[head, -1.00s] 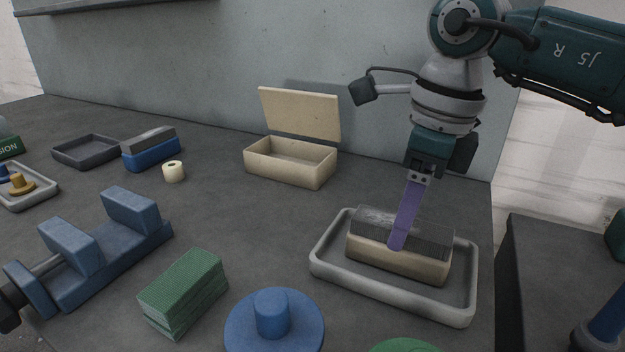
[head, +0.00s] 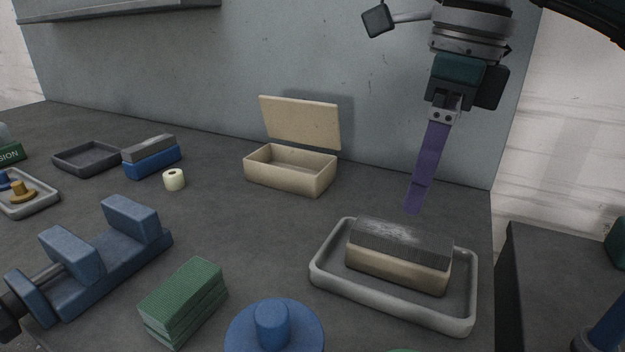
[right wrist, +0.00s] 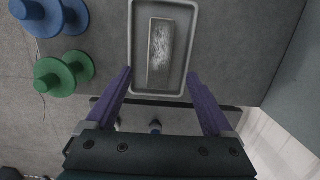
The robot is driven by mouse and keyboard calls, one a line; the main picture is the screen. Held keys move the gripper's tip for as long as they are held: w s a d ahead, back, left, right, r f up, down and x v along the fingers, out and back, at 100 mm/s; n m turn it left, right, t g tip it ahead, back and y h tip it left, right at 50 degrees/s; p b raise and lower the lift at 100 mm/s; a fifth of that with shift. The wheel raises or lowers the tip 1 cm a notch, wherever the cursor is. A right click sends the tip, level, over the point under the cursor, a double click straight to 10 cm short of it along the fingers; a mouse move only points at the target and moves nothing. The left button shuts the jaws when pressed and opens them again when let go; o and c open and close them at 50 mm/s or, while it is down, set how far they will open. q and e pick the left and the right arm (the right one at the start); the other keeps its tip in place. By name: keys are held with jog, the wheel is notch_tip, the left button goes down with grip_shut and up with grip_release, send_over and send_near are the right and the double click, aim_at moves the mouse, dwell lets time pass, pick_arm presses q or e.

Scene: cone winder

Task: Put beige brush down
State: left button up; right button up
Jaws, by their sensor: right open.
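The beige brush (head: 398,264), with dark grey bristles facing up, lies in a light grey tray (head: 393,294) at the right of the bench. It also shows in the right wrist view (right wrist: 160,52), lying along the tray (right wrist: 134,60). My right gripper (head: 413,206), with purple fingers, is above and behind the brush, apart from it. In the right wrist view its two fingers (right wrist: 161,84) are spread wide with nothing between them. My left gripper is not in view.
An open beige box (head: 290,172) stands behind, left of the tray. A blue brush (head: 152,158), a green stack of pads (head: 184,300), a blue vise (head: 100,262) and a blue flanged spool (head: 273,335) stand to the left. The bench's right edge is close to the tray.

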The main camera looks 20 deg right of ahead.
jog(key=r, duration=0.4)
jog(key=shift+s+d+r, duration=0.2)
jog(key=shift+s+r, duration=0.05)
